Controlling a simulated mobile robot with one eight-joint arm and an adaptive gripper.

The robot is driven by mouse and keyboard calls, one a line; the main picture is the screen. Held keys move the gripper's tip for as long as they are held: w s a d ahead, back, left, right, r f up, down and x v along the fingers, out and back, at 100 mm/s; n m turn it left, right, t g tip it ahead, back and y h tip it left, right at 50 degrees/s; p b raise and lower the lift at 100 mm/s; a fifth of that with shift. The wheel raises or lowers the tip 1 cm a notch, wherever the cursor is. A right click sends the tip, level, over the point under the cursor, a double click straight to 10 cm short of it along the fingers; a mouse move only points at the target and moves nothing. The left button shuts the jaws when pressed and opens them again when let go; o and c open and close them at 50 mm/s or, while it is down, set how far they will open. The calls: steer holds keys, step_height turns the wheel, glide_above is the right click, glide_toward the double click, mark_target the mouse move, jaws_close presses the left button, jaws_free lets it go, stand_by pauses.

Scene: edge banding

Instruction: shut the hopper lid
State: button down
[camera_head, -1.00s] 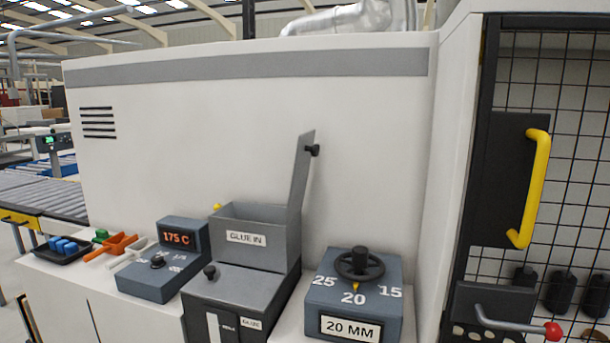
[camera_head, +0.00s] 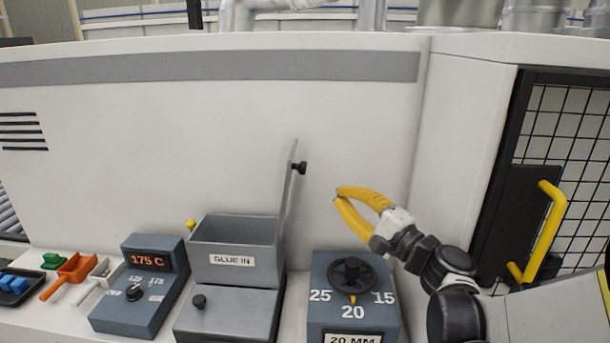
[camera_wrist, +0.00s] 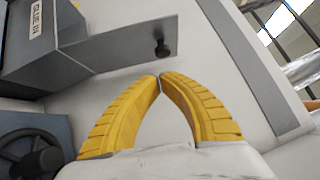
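The grey hopper (camera_head: 236,262), labelled GLUE IN, stands on the machine's ledge with its top open. Its lid (camera_head: 290,185) stands up, nearly upright, at the hopper's right side, with a black knob (camera_head: 299,168) near its top on the right face. In the wrist view the lid (camera_wrist: 120,42) juts from the hopper (camera_wrist: 45,45), and the knob (camera_wrist: 161,48) lies just beyond my fingertips. My yellow gripper (camera_head: 338,193) is to the right of the lid, a little below knob height, apart from it. Its fingertips (camera_wrist: 160,77) meet with nothing seen between them.
A dial box (camera_head: 352,300) with a black handwheel sits below my gripper. A temperature box (camera_head: 140,285) reading 175 C stands left of the hopper, with orange (camera_head: 75,270) and white scoops beyond it. A yellow-handled mesh door (camera_head: 553,220) is at the right.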

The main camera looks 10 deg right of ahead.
steer(key=x, duration=0.9)
steer(key=shift+a+b, duration=0.2)
steer(key=shift+b, duration=0.2)
steer(key=shift+w, duration=0.1)
